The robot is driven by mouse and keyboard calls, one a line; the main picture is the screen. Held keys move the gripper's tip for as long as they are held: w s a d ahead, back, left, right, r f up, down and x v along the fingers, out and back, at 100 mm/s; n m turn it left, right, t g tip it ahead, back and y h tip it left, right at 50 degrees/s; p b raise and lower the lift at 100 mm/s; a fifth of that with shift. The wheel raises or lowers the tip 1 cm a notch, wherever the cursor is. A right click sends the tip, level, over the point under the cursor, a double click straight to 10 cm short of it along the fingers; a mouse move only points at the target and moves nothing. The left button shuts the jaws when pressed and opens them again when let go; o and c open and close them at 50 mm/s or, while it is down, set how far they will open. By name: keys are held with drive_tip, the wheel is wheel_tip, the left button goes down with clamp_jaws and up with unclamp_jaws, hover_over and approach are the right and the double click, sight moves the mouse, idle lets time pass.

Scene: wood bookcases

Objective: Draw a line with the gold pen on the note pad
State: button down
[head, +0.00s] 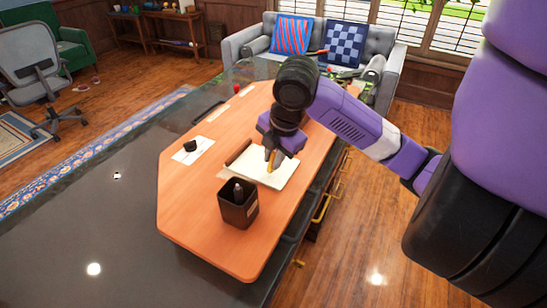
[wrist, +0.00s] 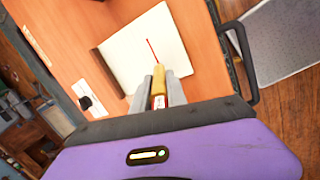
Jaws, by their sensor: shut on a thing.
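The white note pad (head: 278,177) lies on the orange desk top in the head view. It also shows in the wrist view (wrist: 125,58), with a brown strip along one edge and a short red line (wrist: 152,50) on the page. My gripper (head: 270,155) is over the pad, pointing down. In the wrist view my gripper (wrist: 158,92) is shut on the gold pen (wrist: 158,80). The pen (head: 271,160) points down at the page, and its tip is at or near the lower end of the red line. I cannot tell whether the tip touches the paper.
A dark square pen cup (head: 238,205) stands near the pad, with a grey item in it. A white card with a black object (head: 190,147) lies left of the pad. The orange desk top (head: 200,220) is clear around its front left.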

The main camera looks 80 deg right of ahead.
drive_tip(key=shift+d, duration=0.1)
drive_tip(key=shift+s+d+b, duration=0.2)
drive_tip(key=shift+d+b, duration=0.1)
drive_tip(key=shift+d, duration=0.3)
drive_tip(key=shift+d, duration=0.1)
drive_tip(key=shift+s+d+b, duration=0.2)
drive_tip(key=shift+d+b, duration=0.15)
drive_tip(key=shift+d, duration=0.2)
drive_tip(key=shift+d, duration=0.15)
drive_tip(key=shift+d+f, duration=0.1)
drive_tip(key=shift+s+d, duration=0.2)
drive_tip(key=shift+d, duration=0.25)
drive_tip(key=shift+d+b, duration=0.15)
drive_tip(key=shift+b, duration=0.15)
drive_tip(key=shift+s+d, duration=0.15)
drive_tip(key=shift+d, duration=0.35)
